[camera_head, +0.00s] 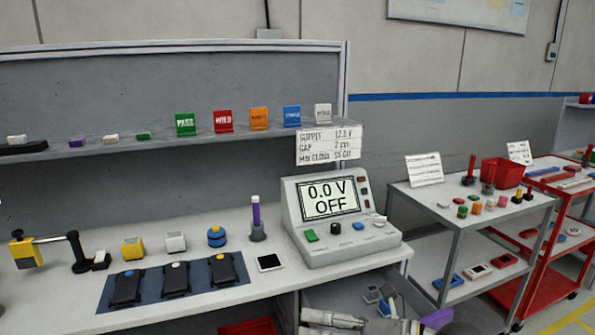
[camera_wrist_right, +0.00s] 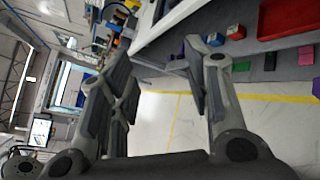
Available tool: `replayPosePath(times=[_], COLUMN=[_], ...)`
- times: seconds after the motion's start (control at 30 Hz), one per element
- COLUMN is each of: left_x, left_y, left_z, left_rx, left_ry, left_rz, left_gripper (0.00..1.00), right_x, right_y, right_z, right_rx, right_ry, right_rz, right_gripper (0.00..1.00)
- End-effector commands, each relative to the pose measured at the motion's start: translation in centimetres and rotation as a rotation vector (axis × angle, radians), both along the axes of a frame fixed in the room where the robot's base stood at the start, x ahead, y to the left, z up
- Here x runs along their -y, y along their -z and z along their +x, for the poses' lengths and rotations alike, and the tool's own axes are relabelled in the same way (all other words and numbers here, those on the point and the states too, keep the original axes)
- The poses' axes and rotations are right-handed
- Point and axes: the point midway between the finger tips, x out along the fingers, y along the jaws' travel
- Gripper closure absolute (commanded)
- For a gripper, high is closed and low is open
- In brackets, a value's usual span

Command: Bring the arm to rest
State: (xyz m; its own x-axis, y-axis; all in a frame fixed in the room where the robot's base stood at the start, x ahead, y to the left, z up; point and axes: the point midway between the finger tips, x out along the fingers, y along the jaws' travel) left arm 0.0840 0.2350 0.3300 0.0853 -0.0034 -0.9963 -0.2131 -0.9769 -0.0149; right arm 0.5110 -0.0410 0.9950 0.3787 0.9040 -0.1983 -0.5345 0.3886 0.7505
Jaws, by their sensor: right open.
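My right gripper (camera_wrist_right: 157,65) shows large in the right wrist view. Its two dark fingers stand wide apart with nothing between them. Behind them are the pale floor with yellow lines and a white bench edge. In the head view, part of a grey and white arm of mine shows at the bottom right, below the bench front. My left gripper is in neither view.
The bench (camera_head: 200,253) holds a supply unit (camera_head: 340,215) reading 0.0 V OFF, a blue mat (camera_head: 104,298) with three black devices, and several small blocks. A grey cart (camera_head: 400,200) and a red cart (camera_head: 540,260) stand at the right. An open drawer lies below the bench.

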Motion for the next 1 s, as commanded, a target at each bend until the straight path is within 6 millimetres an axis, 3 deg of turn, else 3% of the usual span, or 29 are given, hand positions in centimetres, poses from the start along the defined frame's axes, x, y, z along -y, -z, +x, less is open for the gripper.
replayPosePath(times=[0.1,0.23,0.33,0.43,0.57,0.67,0.8,0.9,1.0], left_x=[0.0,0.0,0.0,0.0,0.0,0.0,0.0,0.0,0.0], left_y=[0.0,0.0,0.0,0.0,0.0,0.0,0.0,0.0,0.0], left_z=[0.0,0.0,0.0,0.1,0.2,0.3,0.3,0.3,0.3], left_rx=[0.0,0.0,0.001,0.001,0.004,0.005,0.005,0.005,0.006], left_ry=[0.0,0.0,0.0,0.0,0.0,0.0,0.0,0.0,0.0], left_rz=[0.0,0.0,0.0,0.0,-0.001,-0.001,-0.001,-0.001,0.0], left_gripper=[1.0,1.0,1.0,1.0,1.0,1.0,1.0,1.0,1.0], right_x=[-0.9,1.6,5.0,9.2,14.4,17.6,19.9,20.1,19.4], right_y=[-4.5,-8.2,-8.9,-7.6,-3.0,2.4,10.8,15.8,19.3], right_z=[-0.8,-0.2,0.8,1.6,1.7,0.3,-4.2,-8.6,-12.9], right_rx=[-0.045,-0.133,-0.23,-0.351,-0.545,-0.722,-1.004,-1.201,-1.373], right_ry=[0.078,0.231,0.388,0.577,0.862,1.103,1.456,1.679,1.854], right_rz=[0.344,0.698,0.939,1.151,1.368,1.482,1.55,1.531,1.476], right_gripper=[0.55,0.55,0.55,0.55,0.55,0.55,0.55,0.55,0.55])
